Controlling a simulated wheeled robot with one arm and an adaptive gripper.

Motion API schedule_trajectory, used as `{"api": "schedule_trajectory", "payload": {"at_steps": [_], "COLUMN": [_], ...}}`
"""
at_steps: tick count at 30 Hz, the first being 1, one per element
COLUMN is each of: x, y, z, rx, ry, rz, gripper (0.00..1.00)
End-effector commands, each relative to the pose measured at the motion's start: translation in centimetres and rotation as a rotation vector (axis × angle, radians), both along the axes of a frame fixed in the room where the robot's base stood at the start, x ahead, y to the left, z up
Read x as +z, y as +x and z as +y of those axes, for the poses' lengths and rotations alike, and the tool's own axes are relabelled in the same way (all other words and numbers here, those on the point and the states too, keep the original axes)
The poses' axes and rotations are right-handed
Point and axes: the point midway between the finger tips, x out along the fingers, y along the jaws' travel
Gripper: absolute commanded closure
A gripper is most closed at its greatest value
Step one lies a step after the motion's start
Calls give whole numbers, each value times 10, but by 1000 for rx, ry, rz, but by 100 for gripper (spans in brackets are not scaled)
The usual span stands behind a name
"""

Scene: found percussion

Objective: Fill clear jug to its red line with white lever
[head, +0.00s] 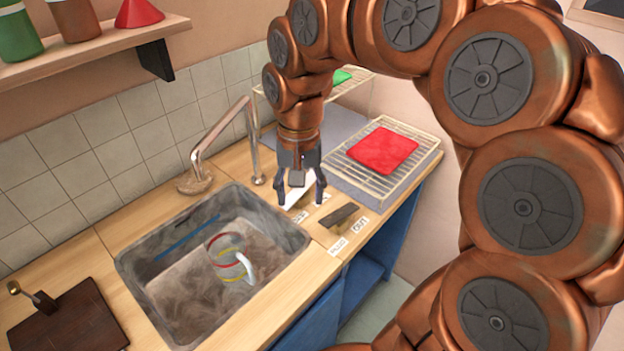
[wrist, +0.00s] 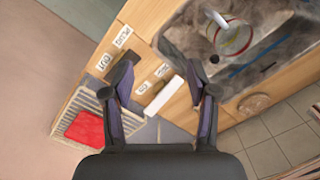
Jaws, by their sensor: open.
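The clear jug (head: 231,258) stands in the sink (head: 180,285), with a red band near its top, a yellow band lower down and a white handle. It also shows from above in the wrist view (wrist: 233,38). I cannot make out any water in it. The white lever (head: 296,197) lies on the wooden counter beside the sink, and in the wrist view (wrist: 165,97) it shows between my fingers. My gripper (head: 303,203) is open above it, pointing down.
A metal faucet (head: 219,130) rises behind the sink. Small labels (head: 338,245) lie by the levers. A wire rack (head: 416,152) with a red cloth (head: 382,148) is to the right. A dark board (head: 70,322) lies at left; a shelf (head: 95,45) hangs above.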

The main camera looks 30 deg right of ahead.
Motion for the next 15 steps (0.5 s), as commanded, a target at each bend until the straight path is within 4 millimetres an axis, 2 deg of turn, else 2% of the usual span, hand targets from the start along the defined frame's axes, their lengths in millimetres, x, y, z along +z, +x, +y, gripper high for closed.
{"api": "schedule_trajectory", "payload": {"at_steps": [1,6,15], "x": [-5,-15,-44], "y": [17,66,140], "z": [-4,-20,-67], "rx": [-43,-208,-542], "ry": [2,4,-12], "rz": [-5,-17,-31], "gripper": [42,42,42]}}
